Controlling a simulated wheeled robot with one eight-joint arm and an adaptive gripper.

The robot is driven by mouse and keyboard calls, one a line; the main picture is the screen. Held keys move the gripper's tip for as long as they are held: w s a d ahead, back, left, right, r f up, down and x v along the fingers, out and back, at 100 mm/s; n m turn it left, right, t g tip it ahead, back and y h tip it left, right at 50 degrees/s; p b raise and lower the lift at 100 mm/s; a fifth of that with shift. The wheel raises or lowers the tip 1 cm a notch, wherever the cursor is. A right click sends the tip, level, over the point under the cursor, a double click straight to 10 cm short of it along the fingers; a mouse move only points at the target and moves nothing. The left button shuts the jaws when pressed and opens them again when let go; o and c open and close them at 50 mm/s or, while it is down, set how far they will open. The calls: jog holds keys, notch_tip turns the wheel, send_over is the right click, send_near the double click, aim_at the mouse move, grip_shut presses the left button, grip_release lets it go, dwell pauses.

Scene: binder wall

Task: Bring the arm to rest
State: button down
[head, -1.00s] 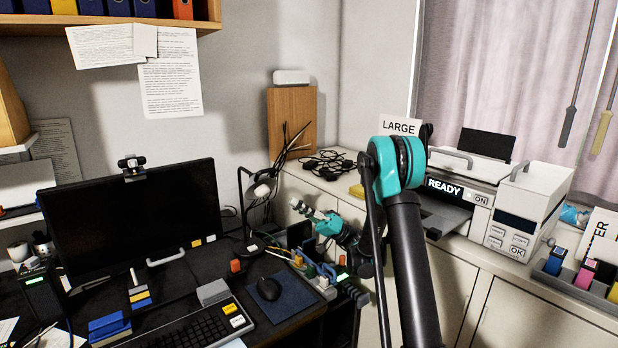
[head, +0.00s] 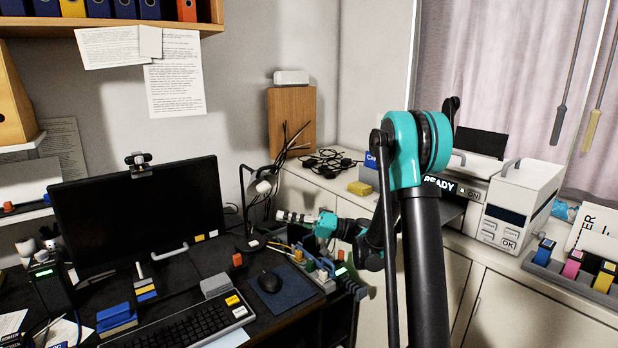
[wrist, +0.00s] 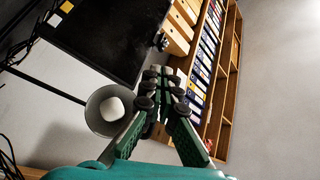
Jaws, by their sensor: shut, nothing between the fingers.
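My gripper (head: 283,215) shows in the head view above the right end of the desk, below the desk lamp's head. It points left and is close to level. My teal and black arm reaches back from it to the right, in front of the printer. In the wrist view my gripper (wrist: 162,82) has its dark green fingers drawn together at the tips, with nothing held. No object of the task shows apart from the arm.
The desk lamp (head: 262,187) is close to my gripper; its shade (wrist: 105,110) is beside the fingers in the wrist view. The monitor (head: 140,220) stands left. Holders with cables (head: 318,265) are below. The printer (head: 470,190) is behind my arm.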

jog(key=s+d+f+m+t+h, duration=0.1)
jog(key=s+d+f+m+h, duration=0.15)
jog(key=s+f+h, duration=0.4)
jog(key=s+d+f+m+t+h, duration=0.1)
jog(key=s+d+f+h, duration=0.3)
jog(key=d, duration=0.4)
jog(key=s+d+f+m+t+h, duration=0.1)
jog(key=s+d+f+h, duration=0.3)
jog(key=s+d, duration=0.3)
jog(key=s+d+f+m+h, duration=0.2)
jog(key=s+d+f+h, duration=0.2)
jog(key=s+d+h, duration=0.2)
jog(key=d, duration=0.2)
jog(key=shift+d+f+t, duration=0.25)
jog(key=shift+d+t, duration=0.1)
jog(key=shift+t, duration=0.05)
